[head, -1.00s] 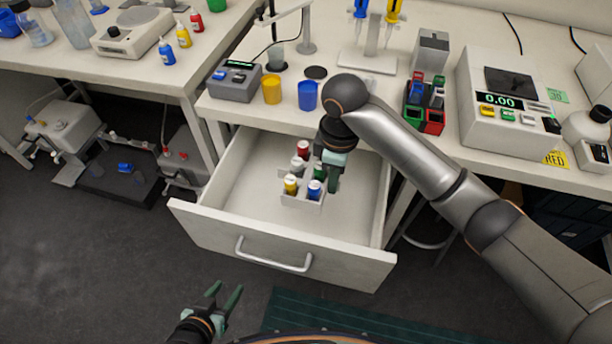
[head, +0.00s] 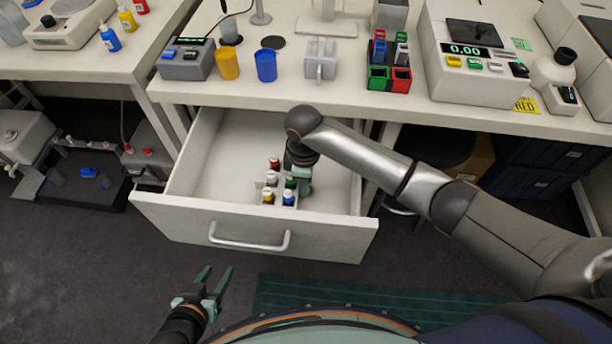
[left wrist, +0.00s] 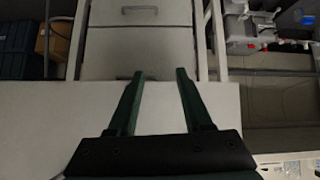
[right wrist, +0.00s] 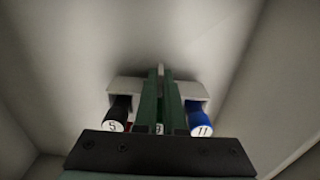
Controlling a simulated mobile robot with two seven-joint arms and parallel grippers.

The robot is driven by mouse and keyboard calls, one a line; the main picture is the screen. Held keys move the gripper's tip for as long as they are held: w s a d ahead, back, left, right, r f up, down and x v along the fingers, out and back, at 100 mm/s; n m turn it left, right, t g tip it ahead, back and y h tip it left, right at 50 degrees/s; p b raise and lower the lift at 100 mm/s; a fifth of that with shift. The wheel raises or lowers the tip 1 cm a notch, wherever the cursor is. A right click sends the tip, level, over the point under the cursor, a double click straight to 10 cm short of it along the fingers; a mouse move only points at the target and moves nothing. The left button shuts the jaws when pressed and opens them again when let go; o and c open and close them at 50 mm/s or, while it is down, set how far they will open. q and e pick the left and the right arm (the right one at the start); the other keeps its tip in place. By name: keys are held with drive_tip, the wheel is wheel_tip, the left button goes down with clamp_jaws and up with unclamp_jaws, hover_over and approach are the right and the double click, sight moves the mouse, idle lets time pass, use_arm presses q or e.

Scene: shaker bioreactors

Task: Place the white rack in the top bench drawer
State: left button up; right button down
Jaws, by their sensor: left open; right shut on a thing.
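The white rack (head: 279,187) holds several vials with red, yellow, blue, green and pale caps. It is inside the open top bench drawer (head: 180,222), toward the front and right of centre. My right gripper (head: 304,187) reaches down into the drawer and is shut on the rack. In the right wrist view the fingers (right wrist: 160,72) close on the rack's middle, with a black vial and a blue vial (right wrist: 200,118) on either side. Whether the rack touches the drawer floor cannot be told. My left gripper (head: 215,272) is open and empty in front of the drawer.
The bench top above holds yellow and blue cups (head: 266,66), a grey block (head: 320,58), a red-green-blue rack (head: 389,62) and a scale (head: 470,60). The drawer's left side and back are empty. A dark green mat (head: 370,300) lies on the floor.

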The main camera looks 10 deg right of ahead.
drive_tip(key=w, duration=0.1)
drive_tip(key=w+d, duration=0.1)
drive_tip(key=w, duration=0.1)
drive_tip(key=shift+b, duration=0.3)
use_arm(q)
drive_tip(key=shift+s+d+f, duration=0.2)
drive_tip(key=shift+d+f, duration=0.1)
drive_tip(key=shift+f, duration=0.25)
use_arm(e)
drive_tip(key=shift+w+f, duration=0.1)
drive_tip(key=shift+f, duration=0.4)
drive_tip(key=shift+f, duration=0.2)
drive_tip(key=c, duration=1)
unclamp_jaws()
use_arm(q)
drive_tip(key=shift+w, duration=0.1)
drive_tip(key=shift+a, duration=0.1)
drive_tip(key=shift+s+a+r+p, duration=0.4)
drive_tip(key=shift+a+r+p, duration=0.2)
drive_tip(key=shift+p, duration=0.45)
use_arm(e)
wheel_tip(320, 180, up, 12)
drive_tip(key=shift+r, duration=0.2)
